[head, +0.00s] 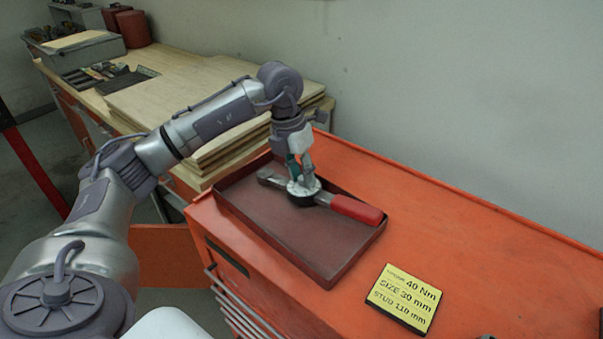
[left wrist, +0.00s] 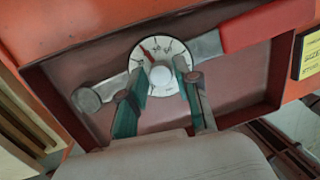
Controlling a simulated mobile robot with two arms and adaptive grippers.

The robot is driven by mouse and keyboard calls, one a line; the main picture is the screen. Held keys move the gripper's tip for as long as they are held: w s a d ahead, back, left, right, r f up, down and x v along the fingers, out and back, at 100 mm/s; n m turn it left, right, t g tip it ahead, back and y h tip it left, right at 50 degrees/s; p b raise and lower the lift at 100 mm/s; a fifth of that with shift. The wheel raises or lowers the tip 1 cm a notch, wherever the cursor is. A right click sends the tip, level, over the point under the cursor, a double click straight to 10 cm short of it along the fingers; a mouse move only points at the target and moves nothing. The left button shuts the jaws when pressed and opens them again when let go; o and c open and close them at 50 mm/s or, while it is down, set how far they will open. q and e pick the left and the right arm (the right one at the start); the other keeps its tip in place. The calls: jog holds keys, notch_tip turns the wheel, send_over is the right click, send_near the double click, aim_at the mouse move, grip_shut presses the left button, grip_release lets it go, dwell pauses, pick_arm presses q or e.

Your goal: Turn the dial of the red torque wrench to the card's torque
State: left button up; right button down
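The red torque wrench (head: 355,208) lies in the dark red tray, its red handle (left wrist: 265,24) to the right. Its round white dial (left wrist: 148,50) has black marks, a red pointer and a pale centre knob (left wrist: 161,76). The small numbers are hard to read. My left gripper (head: 302,176) points down over the dial; in the wrist view its green-padded fingertips (left wrist: 163,72) stand either side of the knob, seemingly with a small gap. The yellow card (head: 405,298) reads 40 Nm, SIZE 30 mm, STUD 110 mm.
The tray (head: 290,245) has raised walls and sits on an orange cabinet (head: 480,240) against a grey wall. The cabinet top right of the tray is mostly clear. Stacked boards (head: 165,105) lie on a bench at left, with grey and red containers behind.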

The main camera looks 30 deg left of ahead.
pick_arm(q)
jog(key=shift+o, duration=1.1)
notch_tip(320, 180, up, 12)
jog(key=s+a, duration=0.1)
jog(key=a, duration=0.1)
